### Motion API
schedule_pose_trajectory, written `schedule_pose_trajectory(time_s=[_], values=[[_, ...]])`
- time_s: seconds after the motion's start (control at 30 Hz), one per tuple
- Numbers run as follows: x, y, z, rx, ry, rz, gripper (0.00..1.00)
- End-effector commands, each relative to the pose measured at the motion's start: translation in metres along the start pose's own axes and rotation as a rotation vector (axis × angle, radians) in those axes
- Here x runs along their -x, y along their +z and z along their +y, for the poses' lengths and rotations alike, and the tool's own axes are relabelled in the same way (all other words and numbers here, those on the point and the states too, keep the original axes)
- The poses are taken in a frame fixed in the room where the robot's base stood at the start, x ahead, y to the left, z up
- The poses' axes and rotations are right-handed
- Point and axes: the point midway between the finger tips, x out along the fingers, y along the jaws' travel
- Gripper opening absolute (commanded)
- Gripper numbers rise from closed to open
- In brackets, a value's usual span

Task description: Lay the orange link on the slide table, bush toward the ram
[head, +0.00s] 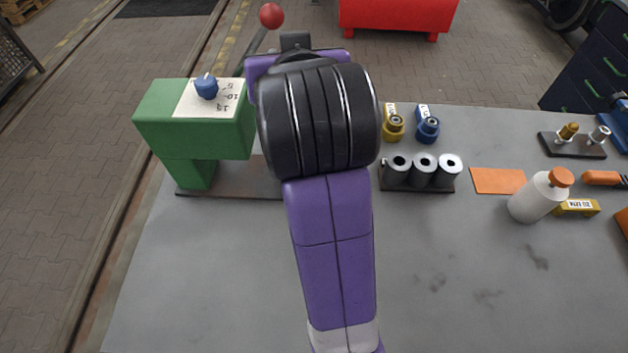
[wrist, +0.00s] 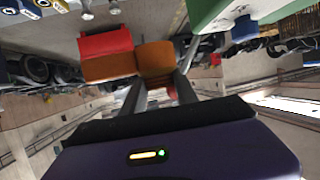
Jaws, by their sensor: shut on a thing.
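The orange link (wrist: 156,60) shows in the wrist view as an orange-brown piece at the fingertips. My gripper (wrist: 161,84) is shut on it, one grey finger to each side. The link's bush cannot be made out. In the head view my purple and black arm hides my gripper and the link. The ram and slide table are mostly hidden behind my arm.
Farther right are an orange mat (head: 497,181) and a white bottle (head: 535,199). The front of the grey bench (head: 450,285) is clear.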

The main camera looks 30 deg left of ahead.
Motion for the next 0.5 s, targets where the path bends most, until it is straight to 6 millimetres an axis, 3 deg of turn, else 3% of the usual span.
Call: schedule_pose_trajectory(time_s=[0.07, 0.37, 0.5], values=[[-0.007, 0.018, 0.000, 0.000, 0.000, 0.004, 0.00], [-0.016, 0.038, 0.000, 0.000, 0.000, 0.001, 0.00], [-0.025, 0.064, -0.001, 0.001, -0.001, -0.003, 0.00]])
